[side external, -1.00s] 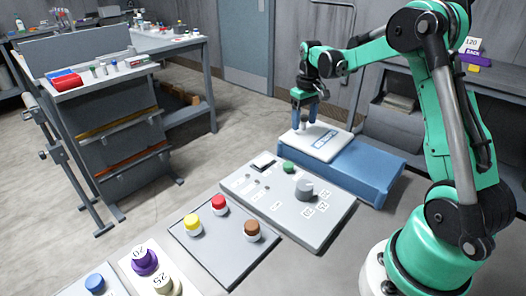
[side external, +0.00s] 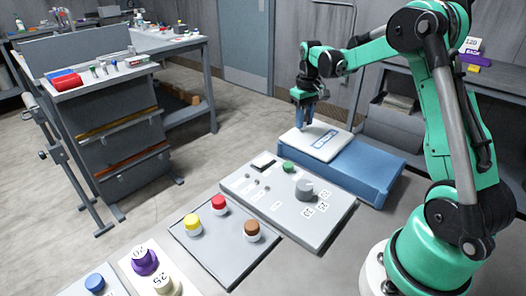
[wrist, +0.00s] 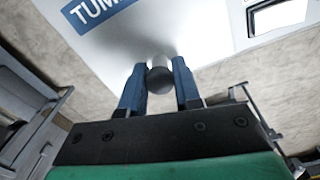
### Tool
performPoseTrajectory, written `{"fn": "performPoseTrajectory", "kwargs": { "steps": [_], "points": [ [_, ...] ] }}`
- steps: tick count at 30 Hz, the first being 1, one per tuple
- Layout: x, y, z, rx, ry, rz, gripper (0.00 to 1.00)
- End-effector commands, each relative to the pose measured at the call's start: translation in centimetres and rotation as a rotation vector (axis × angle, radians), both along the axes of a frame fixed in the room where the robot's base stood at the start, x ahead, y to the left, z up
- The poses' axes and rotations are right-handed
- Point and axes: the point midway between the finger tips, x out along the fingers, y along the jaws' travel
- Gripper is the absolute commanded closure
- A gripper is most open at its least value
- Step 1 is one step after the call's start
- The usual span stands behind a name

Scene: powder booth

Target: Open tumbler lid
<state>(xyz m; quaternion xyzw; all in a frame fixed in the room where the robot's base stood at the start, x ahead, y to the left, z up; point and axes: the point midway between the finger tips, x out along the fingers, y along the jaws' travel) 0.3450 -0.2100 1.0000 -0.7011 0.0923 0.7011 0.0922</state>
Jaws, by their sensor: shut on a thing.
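The tumbler (side external: 365,174) is a low blue box on the bench in the side view. Its white lid (side external: 325,151), with a blue-bordered label, lies at its far left end. In the wrist view the lid (wrist: 165,35) shows part of a blue label reading "TUM". My gripper (side external: 306,124) points down at the lid in the side view. In the wrist view my gripper (wrist: 160,68) has its blue fingers on either side of a dark round knob (wrist: 160,83) and is shut on it. Whether the lid is raised off the box cannot be told.
A grey control panel (side external: 250,204) with a green button and a grey dial stands in front of the tumbler. A plate (side external: 212,254) with yellow, red and brown buttons lies nearer. A grey shelf unit (side external: 350,118) stands behind. The space above the tumbler is clear apart from my arm.

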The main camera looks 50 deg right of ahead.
Motion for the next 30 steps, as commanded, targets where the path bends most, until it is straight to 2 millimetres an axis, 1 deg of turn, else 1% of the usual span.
{"fn": "performPoseTrajectory", "kwargs": {
  "steps": [23, 26, 29, 30],
  "points": [
    [-0.1, 0.0, 0.1, 0.001, 0.001, 0.000, 1.00],
    [-1.1, 0.0, 0.1, 0.001, 0.001, -0.001, 1.00],
    [-3.2, -0.1, 0.1, 0.001, 0.001, -0.003, 1.00],
    [-4.2, -0.1, 0.1, 0.000, 0.001, -0.005, 1.00]
  ]
}}
